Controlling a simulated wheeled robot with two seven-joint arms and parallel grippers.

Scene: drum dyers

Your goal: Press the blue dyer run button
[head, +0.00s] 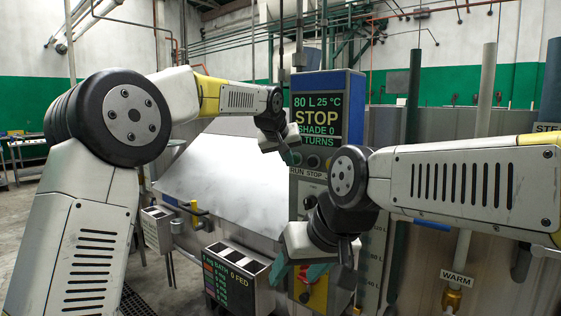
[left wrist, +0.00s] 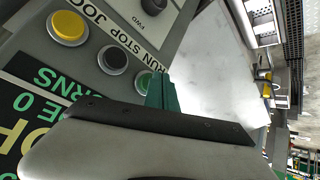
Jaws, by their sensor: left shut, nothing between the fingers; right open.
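The blue dyer's control panel (head: 357,95) stands upright in the middle of the head view, its display (head: 317,115) reading STOP, 80 L, 25 °C. In the left wrist view the green run button (left wrist: 143,84) sits beside a black stop button (left wrist: 112,60) and a yellow jog button (left wrist: 68,27). My left gripper (head: 291,157) is shut and empty at the panel's left edge below the display. Its green fingertips (left wrist: 162,92) appear right beside the run button; contact cannot be told. My right gripper (head: 300,272) is open and empty, lower down in front of the machine.
A dye-bath box (head: 232,282) with a green-lettered display stands low in front. A large pale sloping panel (head: 225,180) lies left of the control panel. Vertical pipes (head: 484,90) and a WARM-labelled valve (head: 453,298) are at the right. A red-and-yellow switch (head: 312,292) is near my right gripper.

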